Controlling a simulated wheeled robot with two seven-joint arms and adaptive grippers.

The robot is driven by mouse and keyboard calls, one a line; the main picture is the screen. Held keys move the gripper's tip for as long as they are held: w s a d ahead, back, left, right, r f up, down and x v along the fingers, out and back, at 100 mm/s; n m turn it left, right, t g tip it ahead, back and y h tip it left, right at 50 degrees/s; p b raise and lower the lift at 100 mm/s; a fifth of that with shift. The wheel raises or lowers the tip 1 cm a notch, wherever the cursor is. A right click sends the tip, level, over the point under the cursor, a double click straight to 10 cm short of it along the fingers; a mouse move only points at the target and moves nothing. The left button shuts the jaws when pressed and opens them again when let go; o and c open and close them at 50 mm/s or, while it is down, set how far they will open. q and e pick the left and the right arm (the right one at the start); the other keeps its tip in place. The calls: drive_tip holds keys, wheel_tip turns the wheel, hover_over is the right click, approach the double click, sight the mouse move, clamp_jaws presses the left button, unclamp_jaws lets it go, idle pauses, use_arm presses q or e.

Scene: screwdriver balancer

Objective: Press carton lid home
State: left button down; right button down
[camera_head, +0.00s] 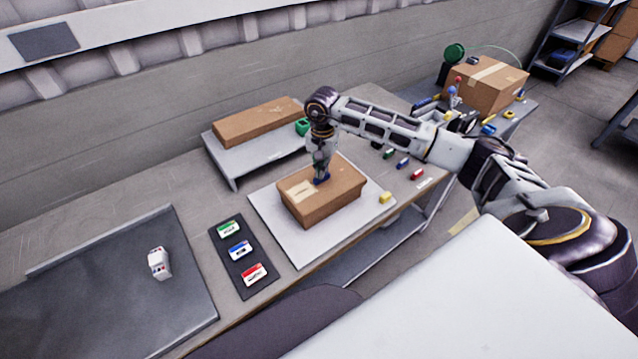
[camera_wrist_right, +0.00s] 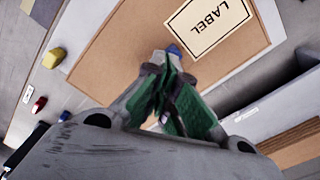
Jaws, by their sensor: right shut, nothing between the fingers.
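A brown carton (camera_head: 335,202) sits on a pale mat (camera_head: 282,238) on the workbench. Its top looks flat and covered, with a printed label (camera_head: 301,191) towards its left end. The carton top (camera_wrist_right: 118,38) and the label (camera_wrist_right: 208,24) also show in the right wrist view. My right gripper (camera_head: 321,176) points down over the carton top, beside the label, shut and empty. Its green finger pads (camera_wrist_right: 172,82) are together in the wrist view. A small blue thing (camera_wrist_right: 174,50) shows at the fingertips; I cannot tell whether they touch the lid. My left gripper is not in view.
A long flat brown box (camera_head: 255,121) lies on a raised grey shelf (camera_head: 240,165) behind the carton. A dark strip (camera_head: 256,270) with coloured cards and a grey tray (camera_head: 110,300) lie to the left. Small coloured blocks, including a yellow one (camera_head: 385,198), lie to the right.

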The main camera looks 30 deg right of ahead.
drive_tip(key=shift+f+b, duration=0.4)
drive_tip(key=shift+f, duration=0.15)
idle(0.7)
idle(0.4)
drive_tip(key=shift+r+p, duration=1.15)
drive_tip(key=shift+r, duration=1.4)
